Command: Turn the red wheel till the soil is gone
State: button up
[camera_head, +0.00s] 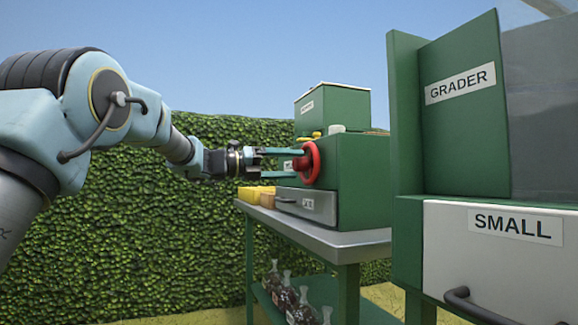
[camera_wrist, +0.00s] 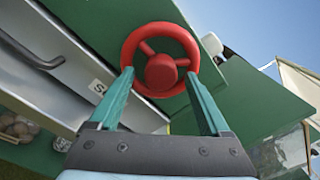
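The red wheel (camera_head: 310,163) is mounted on the side of a green machine (camera_head: 361,165) standing on a metal-topped table. In the wrist view the red wheel (camera_wrist: 160,60) shows its round rim, spokes and hub face on. My gripper (camera_head: 303,158) reaches the wheel from the left in the head view. Its two teal fingers are spread apart, and in the wrist view my gripper (camera_wrist: 158,90) has its fingertips at the lower left and right of the wheel's rim, with the hub between them. I cannot tell whether the fingers touch the rim. No soil is clearly visible.
The table (camera_head: 330,240) has yellow blocks (camera_head: 254,194) at its left end and a drawer (camera_head: 306,204) under the machine. Several bottles (camera_head: 290,300) stand on the lower shelf. A large green grader (camera_head: 460,110) stands close on the right. A hedge (camera_head: 140,240) is behind.

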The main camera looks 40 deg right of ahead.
jog(key=p+v, duration=0.2)
jog(key=v, duration=0.8)
jog(key=shift+a, duration=0.4)
jog(key=shift+w, duration=0.2)
